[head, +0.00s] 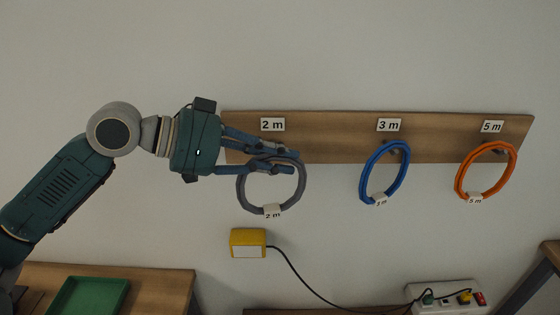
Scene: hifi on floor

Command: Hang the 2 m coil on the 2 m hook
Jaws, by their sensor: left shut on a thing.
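The grey coil (302,190) with a "2 m" tag is under the "2 m" label (272,125) on the wooden wall board (330,128). My left gripper (293,161) is shut on the top of this coil, in front of the board's lower edge. The coil hangs down below the fingers, with its tag at the bottom. The 2 m hook is hidden behind the gripper and coil, so I cannot tell whether the coil is around it. My right gripper is not in view.
A blue coil (365,180) hangs under the "3 m" label and an orange coil (460,180) under "5 m". Below are a yellow box (248,243) with a black cable, a power strip (445,297) and a green tray (88,296). The wall between coils and box is clear.

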